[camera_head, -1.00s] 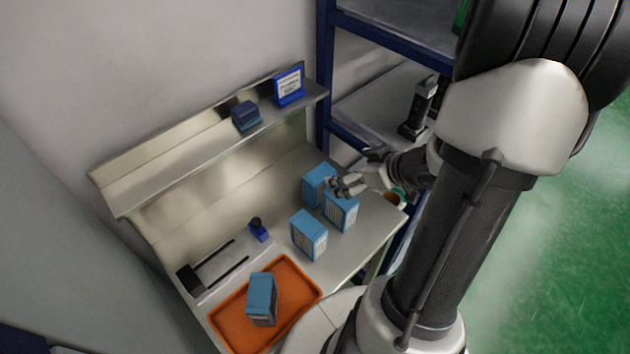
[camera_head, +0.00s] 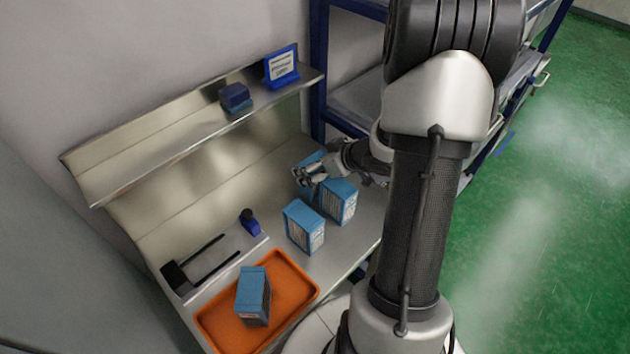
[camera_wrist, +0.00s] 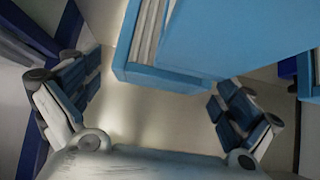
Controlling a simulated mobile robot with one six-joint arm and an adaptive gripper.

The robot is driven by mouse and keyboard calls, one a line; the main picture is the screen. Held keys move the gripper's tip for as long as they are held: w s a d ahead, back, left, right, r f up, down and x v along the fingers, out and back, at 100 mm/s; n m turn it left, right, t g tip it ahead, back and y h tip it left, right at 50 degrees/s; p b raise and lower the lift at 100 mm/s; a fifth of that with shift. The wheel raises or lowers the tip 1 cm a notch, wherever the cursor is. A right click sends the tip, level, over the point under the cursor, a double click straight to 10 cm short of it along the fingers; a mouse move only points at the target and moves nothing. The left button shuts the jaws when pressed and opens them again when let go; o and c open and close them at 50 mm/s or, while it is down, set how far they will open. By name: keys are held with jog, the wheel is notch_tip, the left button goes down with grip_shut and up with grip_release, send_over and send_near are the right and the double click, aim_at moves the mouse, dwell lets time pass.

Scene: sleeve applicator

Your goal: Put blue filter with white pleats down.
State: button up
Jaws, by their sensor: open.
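Several blue filters with white pleats stand on the metal bench. One filter (camera_head: 304,227) stands in front, another (camera_head: 338,202) stands to its right, and a third (camera_head: 308,163) stands at the back, partly hidden by my gripper. A further filter (camera_head: 253,295) sits in the orange tray (camera_head: 211,322). My gripper (camera_head: 303,178) is at the back filter, with its fingers spread. In the wrist view my gripper (camera_wrist: 158,95) is open with nothing between its fingertips. A large blue filter (camera_wrist: 235,38) with pale pleats fills the top of that view, beyond the fingers.
A fixture with dark rails (camera_head: 205,262) and a blue-black knob (camera_head: 249,222) lies left on the bench. The shelf above holds a dark blue block (camera_head: 234,97) and a blue-framed sign (camera_head: 281,67). Blue-framed racking (camera_head: 320,70) stands behind. Bench between fixture and filters is bare.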

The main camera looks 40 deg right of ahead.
jog(key=shift+w+f, duration=0.35)
jog(key=shift+r, duration=0.1)
jog(key=shift+c, duration=0.5)
jog(key=c, duration=1.6)
